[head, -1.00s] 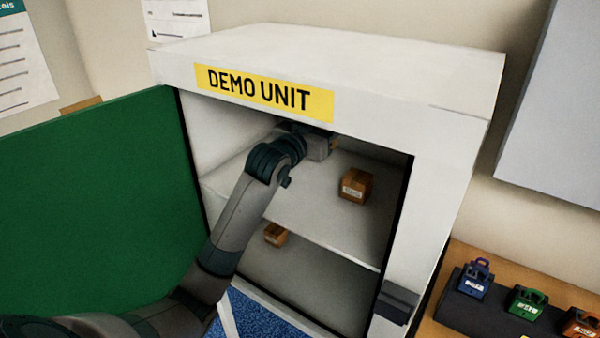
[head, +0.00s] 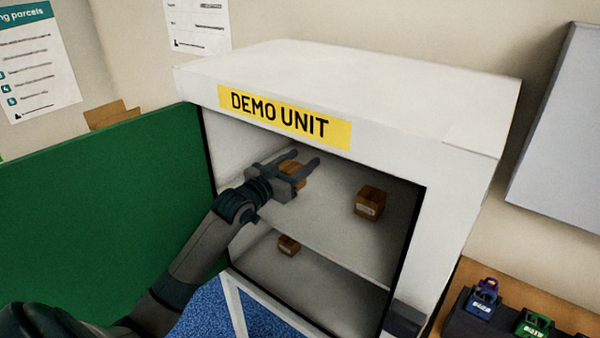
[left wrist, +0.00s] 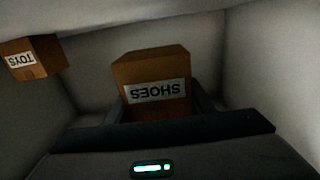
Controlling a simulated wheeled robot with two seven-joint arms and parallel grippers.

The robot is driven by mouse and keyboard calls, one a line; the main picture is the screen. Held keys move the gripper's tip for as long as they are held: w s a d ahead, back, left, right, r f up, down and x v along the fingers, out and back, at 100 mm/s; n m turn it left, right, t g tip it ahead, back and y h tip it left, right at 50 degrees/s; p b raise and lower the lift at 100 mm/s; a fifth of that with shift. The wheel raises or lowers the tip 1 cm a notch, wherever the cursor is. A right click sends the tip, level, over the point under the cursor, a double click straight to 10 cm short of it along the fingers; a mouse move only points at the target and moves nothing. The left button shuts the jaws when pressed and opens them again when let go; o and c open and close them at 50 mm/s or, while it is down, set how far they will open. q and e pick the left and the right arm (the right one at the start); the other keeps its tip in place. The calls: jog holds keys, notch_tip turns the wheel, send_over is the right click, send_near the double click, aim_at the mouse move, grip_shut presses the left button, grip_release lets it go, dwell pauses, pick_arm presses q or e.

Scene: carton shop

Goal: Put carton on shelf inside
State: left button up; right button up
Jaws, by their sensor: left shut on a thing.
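My left gripper (head: 302,167) is inside the white demo unit (head: 460,125), over the left part of the upper shelf (head: 325,215). It is shut on a brown carton (head: 293,176), which sits between its fingers. In the left wrist view this carton (left wrist: 151,70) carries a label reading SHOES, upside down. I cannot tell whether its underside touches the shelf. Another brown carton (head: 369,202) stands on the upper shelf to the right, apart from the gripper. A carton labelled TOYS (left wrist: 34,57) shows at the upper left of the left wrist view. My right gripper is not in view.
The unit's green door (head: 95,200) stands open at the left. A small carton (head: 288,245) sits in the lower compartment. A dark latch block (head: 404,318) is on the right front frame. Coloured padlocks (head: 484,297) stand on a bench at the lower right.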

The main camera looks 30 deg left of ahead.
pick_arm(q)
notch_tip(320, 180, down, 3)
jog(key=shift+f+p, duration=0.2)
jog(key=shift+p, duration=0.8)
jog(key=shift+f, duration=0.3)
jog(key=shift+f, duration=0.1)
jog(key=o, duration=1.1)
jog(key=shift+s, duration=0.1)
